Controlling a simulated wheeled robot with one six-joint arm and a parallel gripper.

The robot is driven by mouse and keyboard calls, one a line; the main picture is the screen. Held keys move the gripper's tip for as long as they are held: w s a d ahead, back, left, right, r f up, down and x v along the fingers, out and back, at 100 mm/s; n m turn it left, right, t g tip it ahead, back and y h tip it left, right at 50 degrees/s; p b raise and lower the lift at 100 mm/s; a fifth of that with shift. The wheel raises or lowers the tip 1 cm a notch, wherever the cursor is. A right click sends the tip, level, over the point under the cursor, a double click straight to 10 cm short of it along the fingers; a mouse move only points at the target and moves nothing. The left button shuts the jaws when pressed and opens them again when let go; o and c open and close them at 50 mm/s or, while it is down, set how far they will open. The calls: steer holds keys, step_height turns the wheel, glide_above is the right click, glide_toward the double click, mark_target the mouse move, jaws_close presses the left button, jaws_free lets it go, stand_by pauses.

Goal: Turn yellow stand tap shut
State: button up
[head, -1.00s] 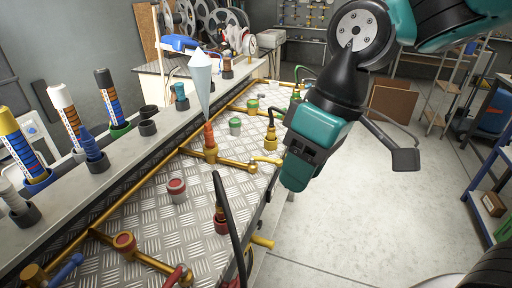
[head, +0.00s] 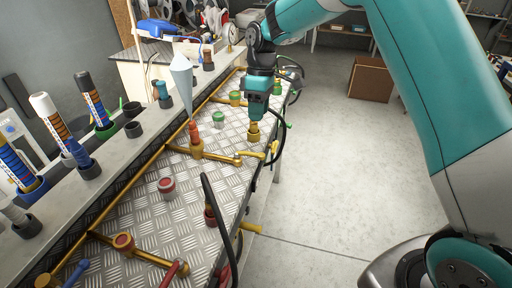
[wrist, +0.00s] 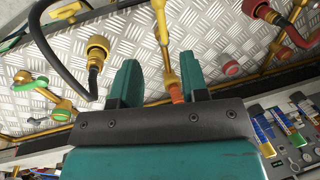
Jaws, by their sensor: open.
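The stand tap's brass pipe (head: 215,156) runs from the orange standpipe (head: 194,132) to the bench's front edge. A bright yellow lever (head: 252,154) shows at that end. In the wrist view the pipe (wrist: 162,28) passes up between the fingers, with the orange standpipe (wrist: 177,93) at its lower end. My gripper (head: 257,112) points down above the bench, behind the lever in the head view. Its teal fingers (wrist: 157,82) are apart with no object clearly held. The lever's exact angle is hard to tell.
A brass coupling with a black hose (wrist: 97,48) stands close left of the fingers in the wrist view. A red-capped post (head: 167,188) and a green-capped post (head: 218,120) stand on the plate. A pale cone (head: 182,82) rises over the standpipe.

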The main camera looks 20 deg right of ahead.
mark_target(249, 155)
steer(key=f, duration=0.4)
steer(key=s+a+f+p, duration=0.1)
steer(key=f, duration=0.3)
steer(key=s+f+p, duration=0.1)
steer(key=f, duration=0.2)
steer(key=shift+a+f, duration=0.2)
steer(key=shift+f, duration=0.2)
steer(key=shift+c, duration=0.5)
jaws_close()
